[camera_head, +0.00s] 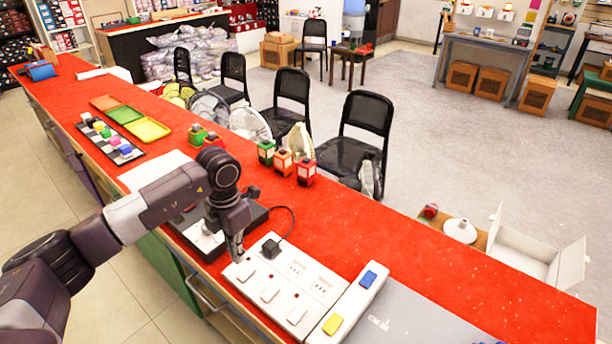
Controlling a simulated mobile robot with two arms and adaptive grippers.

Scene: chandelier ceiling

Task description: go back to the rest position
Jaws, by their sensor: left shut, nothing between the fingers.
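My left arm comes in from the left and reaches over the red counter (440,255). My left gripper (237,254) points down at the left end of a white power strip (292,283). Its fingers are shut and empty. Whether the fingertips touch the strip, I cannot tell. A black plug (270,248) with a cord sits on the strip just right of the gripper. My right gripper does not show.
A white board with a blue block (368,279) and a yellow block (332,324) lies beside the strip. Several small lantern-like boxes (305,171) stand behind. Coloured trays (148,129) lie farther left. Black chairs (358,135) line the counter's far side.

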